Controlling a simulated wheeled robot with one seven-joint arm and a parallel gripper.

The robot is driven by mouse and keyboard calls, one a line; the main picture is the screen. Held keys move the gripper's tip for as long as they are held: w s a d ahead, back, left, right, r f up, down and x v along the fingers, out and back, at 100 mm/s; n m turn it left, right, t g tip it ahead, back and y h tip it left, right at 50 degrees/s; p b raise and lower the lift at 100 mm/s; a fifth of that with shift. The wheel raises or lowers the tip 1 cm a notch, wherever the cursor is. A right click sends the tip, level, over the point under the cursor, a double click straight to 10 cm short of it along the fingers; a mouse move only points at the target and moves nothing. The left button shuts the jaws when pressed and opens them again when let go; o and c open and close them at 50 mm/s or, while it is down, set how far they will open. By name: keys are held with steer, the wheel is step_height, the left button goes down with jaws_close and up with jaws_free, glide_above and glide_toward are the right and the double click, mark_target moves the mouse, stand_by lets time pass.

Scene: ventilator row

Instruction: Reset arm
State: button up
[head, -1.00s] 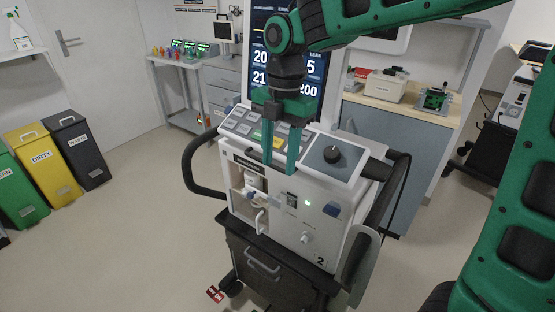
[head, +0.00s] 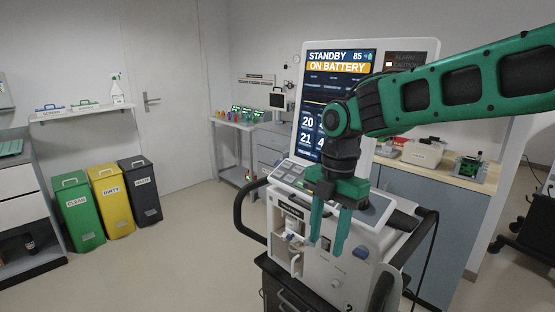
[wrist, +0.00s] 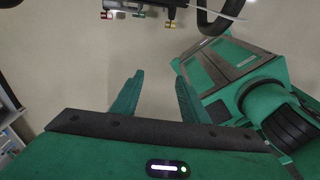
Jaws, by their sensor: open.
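My gripper (head: 328,232) is open with nothing between its green fingers. In the head view its fingers point down in front of the ventilator (head: 345,262), overlapping its front panel. I cannot tell the gap in depth. The ventilator's screen (head: 335,95) shows STANDBY and ON BATTERY at 85 %. My green arm reaches in from the right and bends down at the wrist. In the wrist view the two fingers (wrist: 155,98) stand apart over bare floor. Part of my own green body shows there at the right.
Green, yellow and dark bins (head: 110,210) stand at the left by the wall. A small table (head: 238,130) with colored items stands behind. A counter (head: 445,175) with boxes is at the back right. Floor between bins and ventilator is clear.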

steer(key=s+d+f+m, duration=0.1)
steer(key=s+d+m, duration=0.3)
steer(key=d+m, duration=0.55)
steer(key=s+d+f+m, duration=0.1)
steer(key=s+d+m, duration=0.3)
steer(key=d+m, duration=0.55)
steer(key=s+d+f+m, duration=0.4)
steer(key=s+d+m, duration=0.7)
steer(key=s+m, duration=0.3)
steer(key=shift+s+d+t+h, duration=0.15)
steer(key=shift+s+t+h, duration=0.15)
steer(key=shift+s+t, duration=0.15)
steer(key=shift+w+f, duration=0.3)
steer(key=shift+w, duration=0.3)
